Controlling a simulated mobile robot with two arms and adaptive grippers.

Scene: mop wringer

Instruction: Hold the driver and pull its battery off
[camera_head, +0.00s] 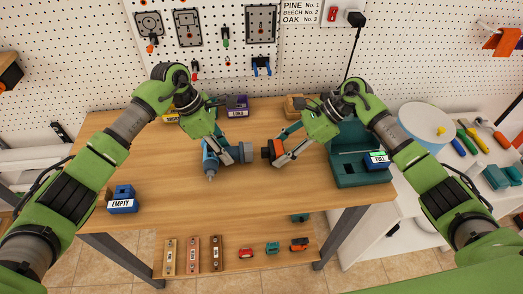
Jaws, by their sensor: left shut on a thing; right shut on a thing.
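The blue driver (211,162) is held above the table by my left gripper (222,148), which is shut on it. Its nose points toward the front of the table and its grey foot (241,152) points right. My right gripper (281,152) is shut on a small black and orange block (267,153), which looks like the battery. A narrow gap shows between this block and the grey foot. The fingers hide parts of both held things.
A blue block marked EMPTY (122,202) stands at the table's left. A teal case (345,155) with a blue block marked FULL (377,161) is at the right. Purple (237,106) and tan (294,106) items sit at the back. The table's front middle (240,205) is clear.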

